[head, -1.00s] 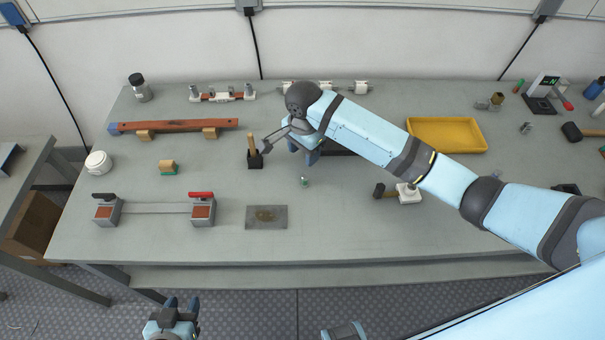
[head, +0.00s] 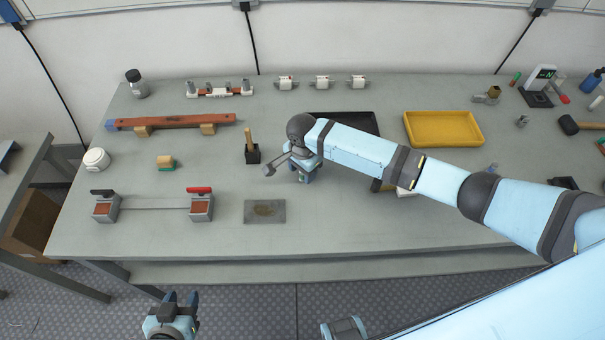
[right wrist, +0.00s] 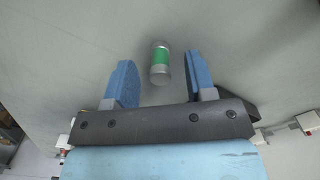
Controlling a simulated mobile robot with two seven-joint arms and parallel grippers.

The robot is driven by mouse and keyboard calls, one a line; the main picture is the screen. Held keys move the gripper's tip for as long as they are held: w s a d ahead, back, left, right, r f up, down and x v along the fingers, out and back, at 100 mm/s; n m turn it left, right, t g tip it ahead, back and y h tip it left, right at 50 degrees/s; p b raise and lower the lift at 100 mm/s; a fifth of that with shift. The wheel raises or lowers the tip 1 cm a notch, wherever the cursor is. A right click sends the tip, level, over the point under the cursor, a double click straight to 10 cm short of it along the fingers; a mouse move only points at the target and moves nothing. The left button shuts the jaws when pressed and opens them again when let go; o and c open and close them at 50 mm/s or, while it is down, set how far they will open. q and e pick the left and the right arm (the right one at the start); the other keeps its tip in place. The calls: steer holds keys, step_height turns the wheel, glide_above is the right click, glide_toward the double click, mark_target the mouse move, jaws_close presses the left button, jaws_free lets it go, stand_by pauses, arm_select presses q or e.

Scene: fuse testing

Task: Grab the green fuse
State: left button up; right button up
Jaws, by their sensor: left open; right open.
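The green fuse (right wrist: 160,60) is a small cylinder with a green band and grey metal ends. In the right wrist view it lies between the two blue fingers of my right gripper, toward their tips, with a gap on each side. My right gripper (head: 303,178) is open, pointing down over the middle of the table in the head view. It hides the fuse there. My left gripper (head: 181,299) is open and empty, in front of the table at the bottom of the head view.
A black tray (head: 362,123) is behind my arm, and a yellow tray (head: 443,128) is at right.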

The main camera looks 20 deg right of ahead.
jaws_close()
steer(key=shift+r, duration=0.1)
